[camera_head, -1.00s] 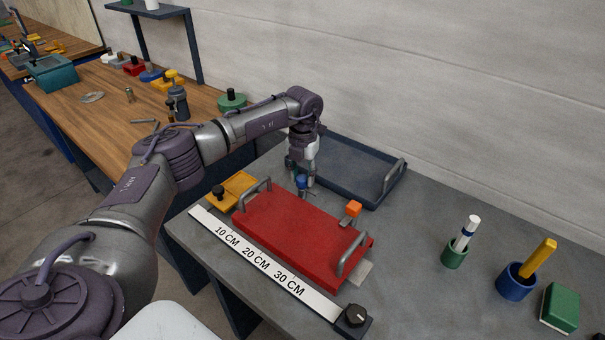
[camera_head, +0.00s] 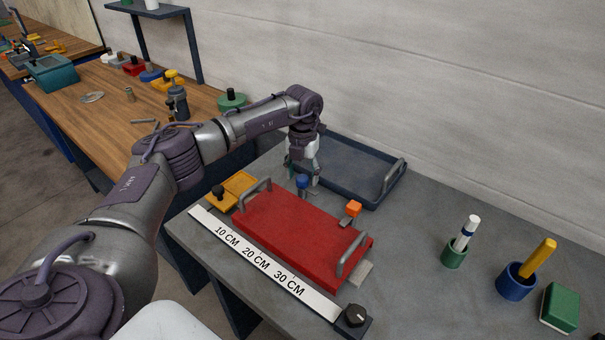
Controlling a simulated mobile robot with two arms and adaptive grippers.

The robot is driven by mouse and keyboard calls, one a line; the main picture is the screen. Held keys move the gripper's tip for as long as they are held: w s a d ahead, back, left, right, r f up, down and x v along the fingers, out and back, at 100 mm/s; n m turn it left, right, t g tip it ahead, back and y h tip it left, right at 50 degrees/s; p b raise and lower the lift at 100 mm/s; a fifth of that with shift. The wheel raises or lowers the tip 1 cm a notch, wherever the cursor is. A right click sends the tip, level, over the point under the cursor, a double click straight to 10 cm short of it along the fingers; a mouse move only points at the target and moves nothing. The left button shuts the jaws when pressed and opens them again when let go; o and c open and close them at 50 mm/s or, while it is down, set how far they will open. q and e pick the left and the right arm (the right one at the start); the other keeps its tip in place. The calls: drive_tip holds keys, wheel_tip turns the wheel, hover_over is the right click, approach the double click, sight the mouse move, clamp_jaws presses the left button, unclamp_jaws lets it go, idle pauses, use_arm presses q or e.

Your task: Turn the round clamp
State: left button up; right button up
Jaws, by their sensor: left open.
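A small blue round-topped clamp (camera_head: 302,181) stands at the back edge of the red plate (camera_head: 300,235), between the plate and a dark blue tray. My left gripper (camera_head: 303,174) points down right at this clamp, its fingers open. The fingers partly cover the clamp, and I cannot tell whether they touch it. A second clamp with an orange block-shaped top (camera_head: 354,208) sits at the plate's right back edge. My right gripper is out of view.
A dark blue tray (camera_head: 365,168) lies behind the plate. A white ruler strip (camera_head: 262,262) with a black knob (camera_head: 355,315) runs along the front. Green (camera_head: 453,257) and blue (camera_head: 512,283) cups and a green block (camera_head: 560,307) stand right; grey table between is clear.

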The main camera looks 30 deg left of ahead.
sight(302, 177)
use_arm(q)
wheel_tip(302, 177, up, 12)
idle(0.4)
idle(0.4)
